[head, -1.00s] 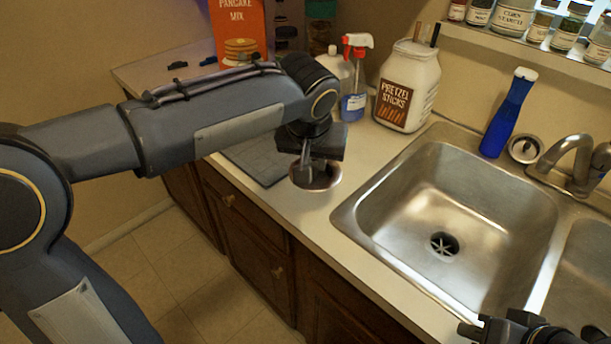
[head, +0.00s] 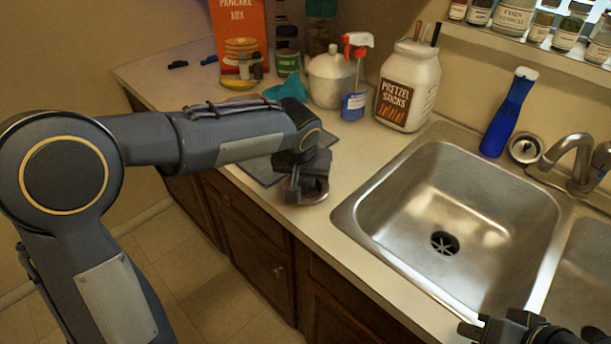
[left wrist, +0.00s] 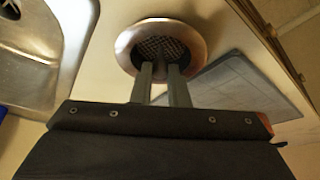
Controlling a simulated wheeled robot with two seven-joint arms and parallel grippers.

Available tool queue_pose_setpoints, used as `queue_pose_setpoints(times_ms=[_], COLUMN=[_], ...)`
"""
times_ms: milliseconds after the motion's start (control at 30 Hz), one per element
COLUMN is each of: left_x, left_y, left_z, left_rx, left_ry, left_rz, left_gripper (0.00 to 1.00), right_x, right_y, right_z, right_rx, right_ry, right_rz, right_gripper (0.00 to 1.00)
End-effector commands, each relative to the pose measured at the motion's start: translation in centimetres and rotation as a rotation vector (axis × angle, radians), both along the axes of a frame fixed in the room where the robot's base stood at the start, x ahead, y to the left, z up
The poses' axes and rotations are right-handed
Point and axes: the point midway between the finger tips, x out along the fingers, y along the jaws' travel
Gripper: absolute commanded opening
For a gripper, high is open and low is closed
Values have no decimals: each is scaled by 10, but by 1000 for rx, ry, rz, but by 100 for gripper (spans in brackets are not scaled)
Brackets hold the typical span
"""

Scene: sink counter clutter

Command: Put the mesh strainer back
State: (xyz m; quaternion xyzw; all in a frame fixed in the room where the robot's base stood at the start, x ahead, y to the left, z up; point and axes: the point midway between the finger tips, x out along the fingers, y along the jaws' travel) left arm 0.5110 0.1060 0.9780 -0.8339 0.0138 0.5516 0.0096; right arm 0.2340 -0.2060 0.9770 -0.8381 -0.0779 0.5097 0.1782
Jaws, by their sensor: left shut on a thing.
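The mesh strainer (left wrist: 160,42) is a round metal cup with a wide shiny rim and dark mesh inside. My left gripper (left wrist: 160,72) is shut on its near rim in the left wrist view. In the head view my left gripper (head: 295,190) and the strainer (head: 317,191) are over the counter, left of the sink, near the counter's front edge. The gripper partly hides the strainer. I cannot tell whether it touches the counter. The sink basin (head: 400,205) has an open drain (head: 444,243). My right gripper (head: 510,330) is partly cut off at the bottom right.
A grey mat (head: 262,170) lies under my left forearm. A pretzel jar (head: 408,90), spray bottle (head: 354,100), white canister (head: 330,78) and pancake mix box (head: 240,35) stand behind. A blue bottle (head: 508,112), round metal piece (head: 525,148) and faucet (head: 572,155) stand behind the sink.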

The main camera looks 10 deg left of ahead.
Motion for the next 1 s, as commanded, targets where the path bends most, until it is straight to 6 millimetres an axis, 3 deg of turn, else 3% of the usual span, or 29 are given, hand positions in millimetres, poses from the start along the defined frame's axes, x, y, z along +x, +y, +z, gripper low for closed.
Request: queue_pose_setpoints(times_ms=[67,100,267,667,1000], left_x=[0,0,0,-2,-29], left_y=[0,0,0,0,0], left_z=[-3,-3,-2,7,71], left_rx=[0,0,0,-2,-3], left_ry=[0,0,0,-4,-6], left_rz=[0,0,0,-1,-1], left_gripper=[0,16,36,36,36], right_x=[0,0,0,0,0], right_y=[0,0,0,0,0], right_z=[-3,-4,-2,1,2], right_rx=[0,0,0,0,0], right_ry=[0,0,0,0,0], right_rz=[0,0,0,0,0], right_gripper=[0,0,0,0,0])
